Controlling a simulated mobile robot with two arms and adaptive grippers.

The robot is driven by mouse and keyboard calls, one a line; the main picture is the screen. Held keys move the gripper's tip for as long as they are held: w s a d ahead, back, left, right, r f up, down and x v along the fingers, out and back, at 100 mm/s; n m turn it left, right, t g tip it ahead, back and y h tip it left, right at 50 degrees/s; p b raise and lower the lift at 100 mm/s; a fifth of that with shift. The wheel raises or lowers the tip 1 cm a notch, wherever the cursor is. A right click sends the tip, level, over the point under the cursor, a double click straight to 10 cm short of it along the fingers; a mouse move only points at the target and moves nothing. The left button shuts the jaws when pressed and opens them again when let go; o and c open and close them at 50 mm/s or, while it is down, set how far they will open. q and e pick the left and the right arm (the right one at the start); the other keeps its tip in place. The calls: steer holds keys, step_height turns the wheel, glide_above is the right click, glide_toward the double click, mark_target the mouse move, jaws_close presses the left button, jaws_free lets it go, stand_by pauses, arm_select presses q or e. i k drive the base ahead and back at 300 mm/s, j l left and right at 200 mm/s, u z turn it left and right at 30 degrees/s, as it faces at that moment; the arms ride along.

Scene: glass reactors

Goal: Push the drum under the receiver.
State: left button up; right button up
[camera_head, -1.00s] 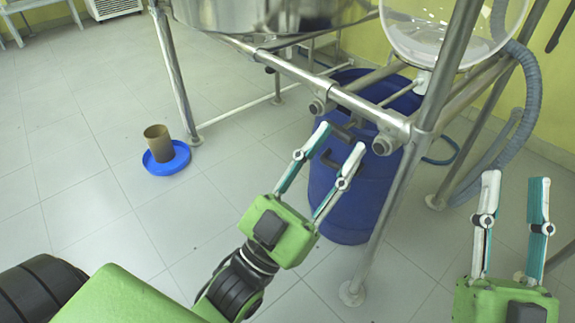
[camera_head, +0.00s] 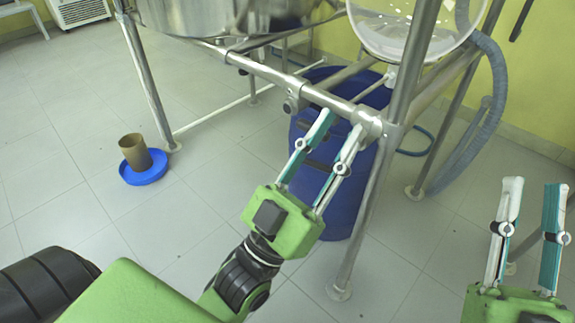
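The blue drum (camera_head: 345,205) stands on the tiled floor, partly beneath the steel frame. My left gripper and the frame's front leg hide parts of it. The round glass receiver (camera_head: 408,28) hangs in the frame above and to the right, cut by the top edge. My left gripper (camera_head: 341,122) is open, its fingers apart with nothing between them. It overlaps the drum in the picture; whether it touches cannot be told. My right gripper (camera_head: 533,190) is open and empty at the lower right, over bare floor.
The steel frame (camera_head: 318,95) has legs on both sides of the drum. A steel vessel (camera_head: 225,15) is at the top. A grey hose (camera_head: 484,125) curves down at right. A brown cup (camera_head: 134,150) stands on a blue lid (camera_head: 147,176) at left. The left floor is mostly clear.

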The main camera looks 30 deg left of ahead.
mark_target(340, 217)
steer(key=j+z, duration=0.4)
steer(key=j, duration=0.15)
steer(key=k+j+z, duration=0.1)
steer(key=j+z, duration=0.35)
steer(key=k+j, duration=0.1)
steer(key=j, duration=0.3)
steer(key=k+j, duration=0.1)
steer(key=j, duration=0.25)
steer(key=k+j+z, duration=0.1)
steer(key=j, duration=0.3)
steer(key=k+j, duration=0.1)
steer(key=j, duration=0.3)
steer(key=k+j+z, duration=0.1)
steer(key=j, duration=0.25)
steer(key=k+j, duration=0.15)
steer(key=j, duration=0.25)
steer(key=k+j, duration=0.1)
steer(key=j, duration=0.25)
steer(key=k+j+z, duration=0.1)
steer(key=j, duration=0.3)
